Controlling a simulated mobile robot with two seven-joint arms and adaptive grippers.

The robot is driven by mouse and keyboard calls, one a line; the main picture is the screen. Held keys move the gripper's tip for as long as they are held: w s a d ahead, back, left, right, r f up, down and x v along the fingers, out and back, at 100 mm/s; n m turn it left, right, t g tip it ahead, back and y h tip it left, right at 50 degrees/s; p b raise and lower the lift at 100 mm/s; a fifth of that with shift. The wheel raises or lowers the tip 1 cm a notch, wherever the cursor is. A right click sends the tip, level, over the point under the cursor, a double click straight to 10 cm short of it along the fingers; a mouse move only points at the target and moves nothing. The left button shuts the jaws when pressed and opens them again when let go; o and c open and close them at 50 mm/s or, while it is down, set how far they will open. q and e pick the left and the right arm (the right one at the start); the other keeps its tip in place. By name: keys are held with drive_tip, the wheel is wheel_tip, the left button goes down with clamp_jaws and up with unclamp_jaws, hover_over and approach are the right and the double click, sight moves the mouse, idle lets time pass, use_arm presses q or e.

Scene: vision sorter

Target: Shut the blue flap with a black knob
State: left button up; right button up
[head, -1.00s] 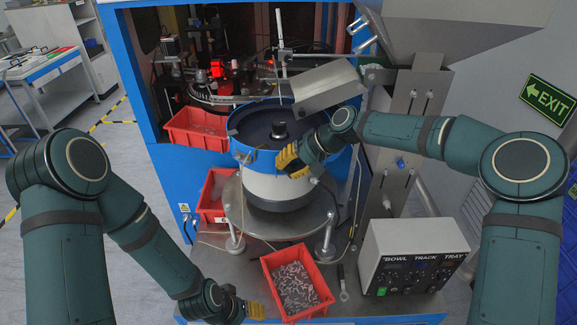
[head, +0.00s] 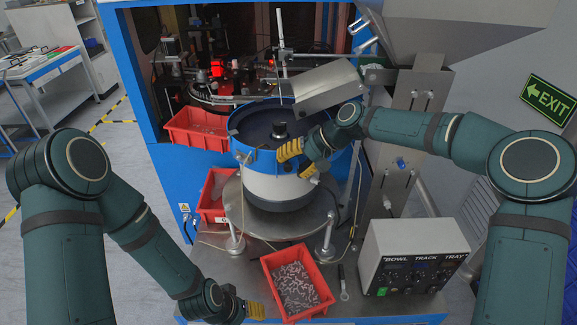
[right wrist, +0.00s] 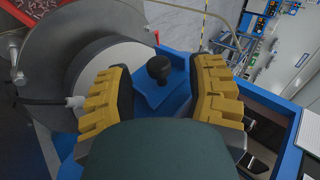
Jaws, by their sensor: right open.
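The blue flap (right wrist: 150,97) shows in the right wrist view as a small blue plate at the bowl's side, with a black knob (right wrist: 158,68) standing up from it. How far the flap stands open is hard to tell. My right gripper (head: 299,162) is open at the front right of the blue-rimmed bowl (head: 262,157). In the right wrist view its yellow fingers (right wrist: 162,98) are apart, with the knob beyond and between them; I see no grip on it. My left gripper (head: 255,311) is low beside the red bin of small parts; its opening is unclear.
A red bin (head: 270,262) of small metal parts stands in front of the bowl. A grey control box (head: 372,252) is to the right. A steel chute (head: 328,86) hangs above the bowl's right side. Red bins (head: 196,142) stand to the left.

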drive_tip(key=w+v, duration=0.1)
drive_tip(key=v, duration=0.9)
drive_tip(key=shift+s+d+r, duration=0.15)
drive_tip(key=shift+s+r, duration=0.1)
drive_tip(key=shift+s, duration=0.25)
drive_tip(key=shift+f, duration=0.15)
drive_tip(key=s+a+f+m+h+b, duration=0.1)
drive_tip(key=s+a+f+b, duration=0.15)
drive_tip(key=f, duration=1.05)
drive_tip(key=s+a+f+h+b, duration=0.1)
drive_tip(key=s+f+b, duration=0.25)
drive_tip(key=f, duration=0.95)
drive_tip(key=s+d+f+h+b, duration=0.1)
drive_tip(key=s+d+f+b, duration=0.1)
drive_tip(key=s+f, duration=0.8)
drive_tip(key=s+d+f+m+h+b, duration=0.1)
drive_tip(key=s+d+f+h+b, duration=0.1)
drive_tip(key=s+f, duration=0.8)
drive_tip(key=shift+s+d+f+t+b, duration=0.3)
drive_tip(key=shift+d+t+b, duration=0.1)
drive_tip(key=shift+d+b, duration=0.25)
drive_tip(key=shift+a, duration=0.1)
